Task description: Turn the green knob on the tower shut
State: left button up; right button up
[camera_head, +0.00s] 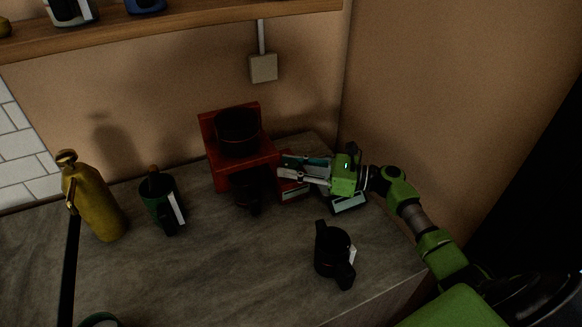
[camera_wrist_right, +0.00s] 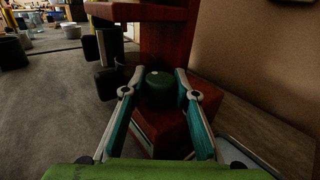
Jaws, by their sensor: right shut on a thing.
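The red tower (camera_head: 222,150) stands on the counter against the back wall, with a dark round vessel (camera_head: 238,130) at its top and a dark cup (camera_head: 246,188) under its shelf. The green knob (camera_wrist_right: 160,88) shows in the right wrist view, low on the tower, between the fingertips of my right gripper (camera_wrist_right: 160,92). The fingers are closed on its two sides. In the head view my right gripper (camera_head: 290,172) reaches the tower from the right and hides the knob. My left gripper is not in view.
A yellow bottle (camera_head: 95,205) and a dark green container (camera_head: 160,198) stand left of the tower. A dark mug (camera_head: 331,252) stands in front of my right arm. A wooden shelf (camera_head: 180,27) runs above. The front middle of the counter (camera_head: 215,270) is clear.

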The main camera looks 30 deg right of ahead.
jog(key=o, duration=1.1)
jog(key=v, duration=1.2)
